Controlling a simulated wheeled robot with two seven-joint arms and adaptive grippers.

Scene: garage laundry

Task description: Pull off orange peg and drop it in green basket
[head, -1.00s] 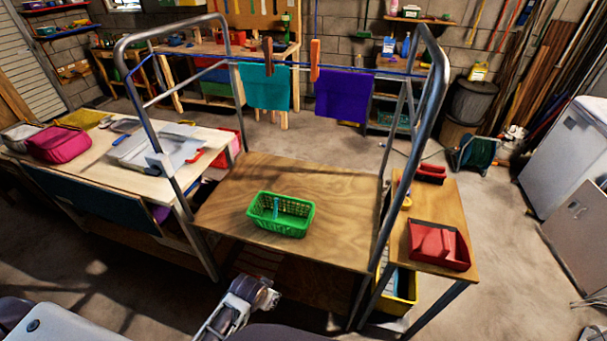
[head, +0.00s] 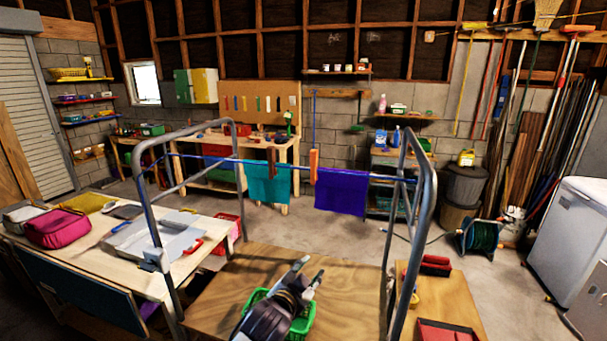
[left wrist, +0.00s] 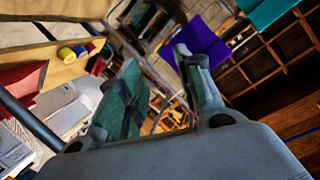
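The orange peg (head: 314,167) sits upright on the blue line, at the left edge of the purple cloth (head: 340,197). The green basket (head: 304,326) stands on the wooden board inside the metal frame, and my left arm hides much of it. My left gripper (head: 311,268) is in front of the basket in the head view, below and nearer than the peg. Its two fingers are apart and empty in the left wrist view (left wrist: 157,65), where the purple cloth (left wrist: 205,50) shows beyond them. I cannot make out the peg there. My right gripper is out of view.
A brown peg (head: 270,163) and teal cloth (head: 266,186) hang left of the orange peg. Grey metal hoops (head: 422,215) rise at both sides of the board (head: 215,290). A side table with a pink bag (head: 57,227) stands left. A red tray (head: 446,331) is at right.

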